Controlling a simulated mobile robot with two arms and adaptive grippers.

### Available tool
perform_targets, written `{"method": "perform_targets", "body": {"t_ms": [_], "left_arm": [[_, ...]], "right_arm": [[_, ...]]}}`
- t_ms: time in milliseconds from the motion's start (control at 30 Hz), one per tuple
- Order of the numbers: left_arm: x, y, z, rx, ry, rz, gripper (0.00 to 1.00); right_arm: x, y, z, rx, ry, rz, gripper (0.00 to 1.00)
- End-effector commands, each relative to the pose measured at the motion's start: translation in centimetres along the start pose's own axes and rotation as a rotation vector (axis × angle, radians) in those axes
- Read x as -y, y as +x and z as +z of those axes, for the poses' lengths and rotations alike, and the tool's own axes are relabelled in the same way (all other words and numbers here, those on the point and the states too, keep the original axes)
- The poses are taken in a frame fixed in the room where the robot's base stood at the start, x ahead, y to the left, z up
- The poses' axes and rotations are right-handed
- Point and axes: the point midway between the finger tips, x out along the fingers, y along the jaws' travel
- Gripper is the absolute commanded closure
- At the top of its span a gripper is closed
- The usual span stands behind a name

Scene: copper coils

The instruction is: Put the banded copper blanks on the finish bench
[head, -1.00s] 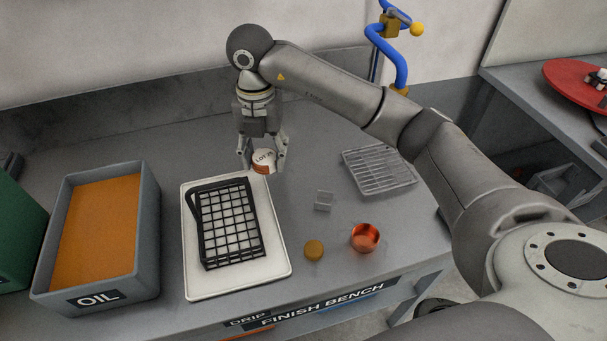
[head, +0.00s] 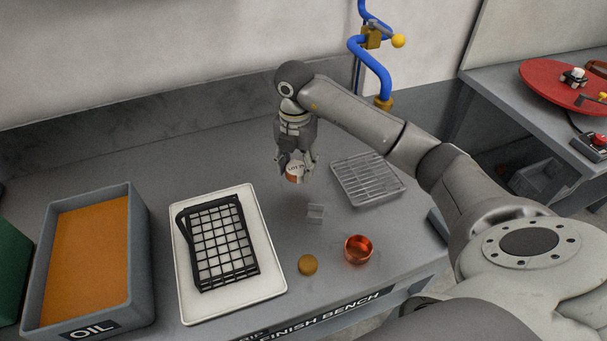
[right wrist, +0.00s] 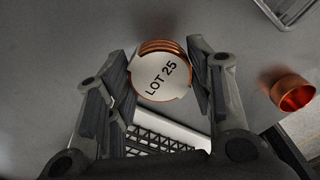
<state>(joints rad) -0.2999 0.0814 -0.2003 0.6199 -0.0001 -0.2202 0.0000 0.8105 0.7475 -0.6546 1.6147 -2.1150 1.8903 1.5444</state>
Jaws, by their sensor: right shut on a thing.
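My right gripper (head: 297,170) is shut on a copper blank (head: 295,173) with a white label. In the right wrist view the blank (right wrist: 162,76) sits between the fingers, and its label reads LOT 25. It appears to hang above the finish bench (head: 130,165), left of the wire rack. A second copper piece (head: 358,250), open and cup-like, stands near the front edge; I see no band on it. It also shows in the right wrist view (right wrist: 293,93). My left gripper is not in view.
A black wire basket (head: 219,241) lies on a white tray (head: 184,300). An oil bin (head: 140,260) stands at the left. A wire rack (head: 368,180), a small clear block (head: 315,213) and a round tan piece (head: 308,265) lie on the bench. The bench's back left is clear.

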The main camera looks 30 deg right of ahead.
Motion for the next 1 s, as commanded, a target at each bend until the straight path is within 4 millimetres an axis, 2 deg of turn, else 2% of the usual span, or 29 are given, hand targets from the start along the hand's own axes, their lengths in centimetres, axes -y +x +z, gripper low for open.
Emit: {"method": "perform_targets", "body": {"t_ms": [300, 500, 867, 900, 1000], "left_arm": [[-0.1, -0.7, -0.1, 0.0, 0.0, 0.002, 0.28], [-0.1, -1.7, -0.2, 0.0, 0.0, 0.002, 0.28], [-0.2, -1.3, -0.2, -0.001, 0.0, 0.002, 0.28], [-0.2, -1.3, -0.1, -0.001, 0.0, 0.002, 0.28], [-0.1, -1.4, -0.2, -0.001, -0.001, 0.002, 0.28]], "right_arm": [[1.3, 2.5, 1.7, -0.001, 0.002, -0.002, 0.79], [1.1, 5.0, 1.5, -0.001, 0.0, 0.001, 0.79], [1.1, 5.6, 1.6, 0.001, -0.001, 0.002, 0.79], [1.1, 5.7, 1.5, 0.001, -0.001, 0.001, 0.5], [1.1, 5.6, 1.5, 0.001, -0.001, 0.001, 0.37]]}}
